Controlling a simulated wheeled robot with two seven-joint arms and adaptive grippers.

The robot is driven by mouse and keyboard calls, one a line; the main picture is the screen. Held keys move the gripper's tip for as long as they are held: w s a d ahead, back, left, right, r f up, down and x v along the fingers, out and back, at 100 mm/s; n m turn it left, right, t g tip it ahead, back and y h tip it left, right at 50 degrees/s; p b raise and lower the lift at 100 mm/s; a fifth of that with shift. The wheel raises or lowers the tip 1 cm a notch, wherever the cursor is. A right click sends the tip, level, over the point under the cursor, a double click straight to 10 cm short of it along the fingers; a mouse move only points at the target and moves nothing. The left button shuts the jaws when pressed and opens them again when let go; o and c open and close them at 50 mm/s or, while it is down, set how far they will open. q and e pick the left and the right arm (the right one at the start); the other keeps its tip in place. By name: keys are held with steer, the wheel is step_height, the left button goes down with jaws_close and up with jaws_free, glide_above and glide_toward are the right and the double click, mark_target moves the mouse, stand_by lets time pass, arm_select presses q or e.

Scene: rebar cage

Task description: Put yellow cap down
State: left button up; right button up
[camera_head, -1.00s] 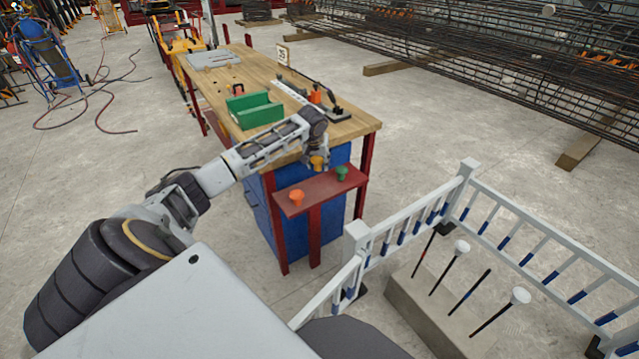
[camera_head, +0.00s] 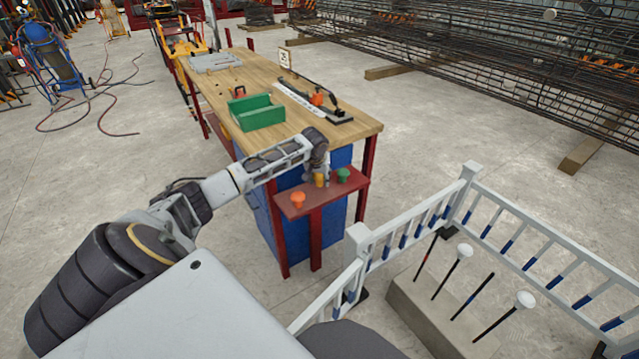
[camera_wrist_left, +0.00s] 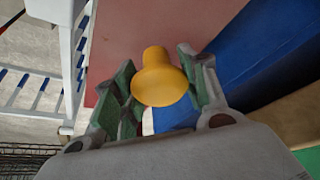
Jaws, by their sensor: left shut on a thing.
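The yellow cap (camera_head: 320,181) is between the fingers of my left gripper (camera_head: 317,178), low at the red shelf (camera_head: 317,193) on the front of the workbench. I cannot tell whether it touches the shelf. In the left wrist view the yellow cap (camera_wrist_left: 162,78) sits between the green-padded fingers of my left gripper (camera_wrist_left: 160,85), with the red shelf surface (camera_wrist_left: 180,22) behind it. The orange cap (camera_head: 298,200) stands to its left on the shelf and the green cap (camera_head: 343,175) to its right. My right gripper is not in view.
The wooden workbench (camera_head: 350,129) behind the shelf carries a green bin (camera_head: 257,112) and tools. A blue cabinet (camera_head: 264,217) is under it. A white railing (camera_head: 412,224) stands to the right, around a concrete block (camera_head: 417,310) with several rods, some with white caps.

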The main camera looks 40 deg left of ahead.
arm_select(q)
steer(key=shift+f, duration=1.3)
steer(key=o, duration=0.7)
steer(key=shift+f, duration=0.1)
steer(key=shift+c, duration=0.2)
steer(key=shift+o, duration=0.6)
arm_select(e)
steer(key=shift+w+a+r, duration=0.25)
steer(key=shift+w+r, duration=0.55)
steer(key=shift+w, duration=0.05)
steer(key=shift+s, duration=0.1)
